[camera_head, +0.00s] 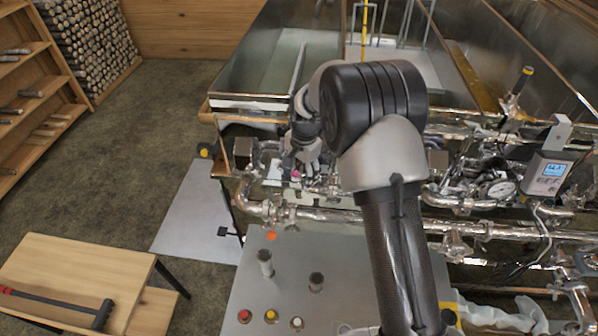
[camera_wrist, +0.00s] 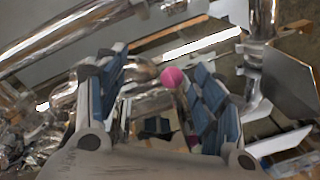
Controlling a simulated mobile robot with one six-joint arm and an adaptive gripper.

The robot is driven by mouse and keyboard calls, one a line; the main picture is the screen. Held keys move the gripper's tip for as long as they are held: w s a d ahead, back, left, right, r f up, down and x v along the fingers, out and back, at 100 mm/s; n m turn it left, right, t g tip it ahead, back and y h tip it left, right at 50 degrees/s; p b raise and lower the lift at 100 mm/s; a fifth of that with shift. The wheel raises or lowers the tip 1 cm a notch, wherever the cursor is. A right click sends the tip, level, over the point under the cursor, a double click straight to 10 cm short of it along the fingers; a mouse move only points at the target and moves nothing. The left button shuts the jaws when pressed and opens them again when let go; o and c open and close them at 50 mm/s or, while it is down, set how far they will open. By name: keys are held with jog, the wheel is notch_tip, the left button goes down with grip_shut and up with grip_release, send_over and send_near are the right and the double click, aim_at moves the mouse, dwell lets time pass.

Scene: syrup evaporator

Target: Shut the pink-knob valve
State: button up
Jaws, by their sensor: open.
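The pink knob (camera_wrist: 173,77) shows in the wrist view as a round pink ball between my open fingers, nearer the right finger. I cannot tell whether it touches that finger. Below it, part of the valve and a shiny pipe show between the fingers. My gripper (camera_wrist: 158,95) is open, with a blue-padded finger on each side and nothing clamped. In the head view the pink knob (camera_head: 295,174) is a small spot just below my gripper (camera_head: 300,160), at the left end of the piping. My arm hides part of the pipes behind it.
Shiny pipes (camera_head: 300,212) run along the evaporator front (camera_head: 270,75). A grey meter (camera_head: 549,172) and gauge stand at right. A grey panel (camera_head: 275,285) with coloured buttons lies in front. A wooden bench (camera_head: 70,275) holds a black-and-red tool. The floor at left is clear.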

jog(key=shift+r, duration=0.15)
grip_shut()
dwell(0.6)
